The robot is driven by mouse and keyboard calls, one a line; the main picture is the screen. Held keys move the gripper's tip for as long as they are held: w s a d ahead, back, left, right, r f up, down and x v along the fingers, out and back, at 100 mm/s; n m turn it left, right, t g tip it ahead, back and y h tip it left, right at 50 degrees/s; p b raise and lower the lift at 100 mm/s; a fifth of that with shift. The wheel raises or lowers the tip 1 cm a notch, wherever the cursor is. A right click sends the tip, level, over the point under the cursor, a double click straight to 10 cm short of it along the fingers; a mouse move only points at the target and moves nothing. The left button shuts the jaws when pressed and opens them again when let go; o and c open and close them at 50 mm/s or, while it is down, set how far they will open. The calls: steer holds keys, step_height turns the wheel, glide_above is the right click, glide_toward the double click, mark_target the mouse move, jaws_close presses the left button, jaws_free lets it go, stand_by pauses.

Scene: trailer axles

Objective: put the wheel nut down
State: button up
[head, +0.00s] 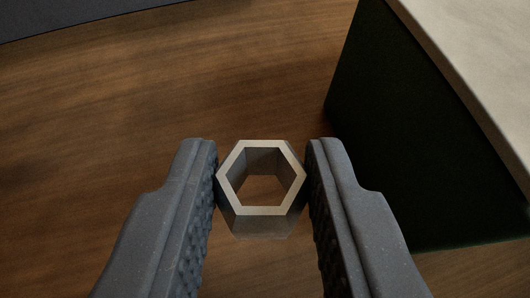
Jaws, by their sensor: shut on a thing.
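The wheel nut (262,226) is a pale metal hexagonal ring with an open hole through it. It sits between the fingertips of my gripper (262,182), in the middle of the head view. The two dark grey fingers, with ridged inner pads, are shut on its left and right sides. The hole faces the camera, and brown wood shows through it. I cannot tell how far the nut is above the wooden surface.
A brown wooden surface (150,100) fills most of the view and looks clear to the left and ahead. A dark green block (400,130) with a pale top (490,60) stands close on the right. A dark strip (60,15) lies at the top left.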

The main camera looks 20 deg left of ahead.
mark_target(263, 235)
steer(key=shift+f+b, duration=0.35)
steer(key=shift+f, duration=1.5)
steer(key=shift+r, duration=0.1)
steer(key=o, duration=1)
steer(key=shift+s+r, duration=0.1)
steer(key=shift+r, duration=0.1)
steer(key=p+v, duration=0.1)
steer(key=v, duration=1)
steer(key=shift+s+d, duration=0.2)
steer(key=shift+s, duration=0.05)
